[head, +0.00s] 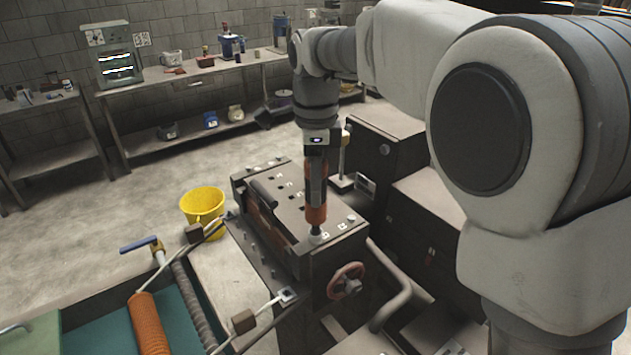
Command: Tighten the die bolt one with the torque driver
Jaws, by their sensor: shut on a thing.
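My gripper (317,170) points straight down and is shut on the orange torque driver (316,205). The driver stands upright over the near right corner of the dark die block (280,190). Its dark tip meets a bolt (318,235) on the top face, or sits just above it; I cannot tell which. The bolt head is mostly hidden under the driver. Other bolt heads (351,218) show at the block's corners. A dark bar handle lies along the left of the top face.
A red handwheel (346,281) sticks out of the block's near face. A curved pipe (392,305) runs to its right. A yellow bucket (203,205) stands at the left. A blue-handled valve (141,244) and an orange coil (149,325) lie front left. Benches line the back wall.

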